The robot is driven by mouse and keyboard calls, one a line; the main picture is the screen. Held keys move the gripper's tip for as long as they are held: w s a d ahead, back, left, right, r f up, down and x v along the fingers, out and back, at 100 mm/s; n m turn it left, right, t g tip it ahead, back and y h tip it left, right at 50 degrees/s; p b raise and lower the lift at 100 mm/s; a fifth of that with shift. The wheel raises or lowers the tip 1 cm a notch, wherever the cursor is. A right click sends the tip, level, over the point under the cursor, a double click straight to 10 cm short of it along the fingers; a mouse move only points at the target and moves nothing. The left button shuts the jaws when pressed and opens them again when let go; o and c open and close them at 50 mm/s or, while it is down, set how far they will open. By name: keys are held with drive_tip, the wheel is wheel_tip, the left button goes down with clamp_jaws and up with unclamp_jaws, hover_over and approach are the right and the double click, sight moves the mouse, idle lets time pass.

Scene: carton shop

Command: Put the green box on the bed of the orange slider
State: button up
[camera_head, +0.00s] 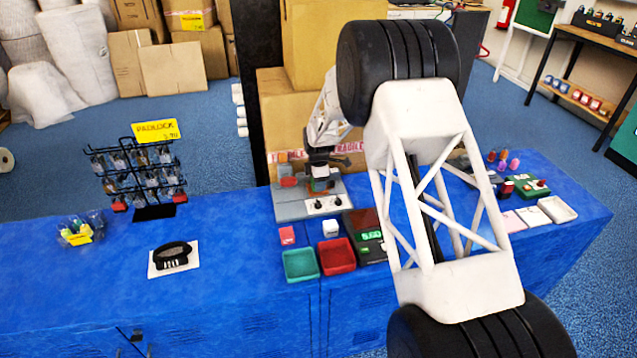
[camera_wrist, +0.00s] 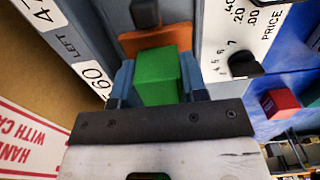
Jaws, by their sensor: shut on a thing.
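My gripper (camera_wrist: 157,85) is shut on the green box (camera_wrist: 158,75), with its blue fingers on either side of the box. The orange slider (camera_wrist: 150,41) shows just beyond the box in the wrist view, and the box covers part of it. Whether the box touches the slider's bed I cannot tell. In the camera_head view my gripper (camera_head: 320,177) is over the grey device, and the green box (camera_head: 321,185) is small and partly hidden there.
The grey device has a white price panel with black knobs (camera_head: 325,204). In front are a pink-red cube (camera_head: 287,235), a white cube (camera_head: 330,228), a green tray (camera_head: 300,265) and a red tray (camera_head: 337,256). Large cartons (camera_head: 280,110) stand close behind.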

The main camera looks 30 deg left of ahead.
drive_tip(key=shift+f, duration=0.15)
drive_tip(key=o, duration=1)
wheel_tip(320, 180, up, 12)
drive_tip(key=shift+r, duration=0.2)
idle(1.0)
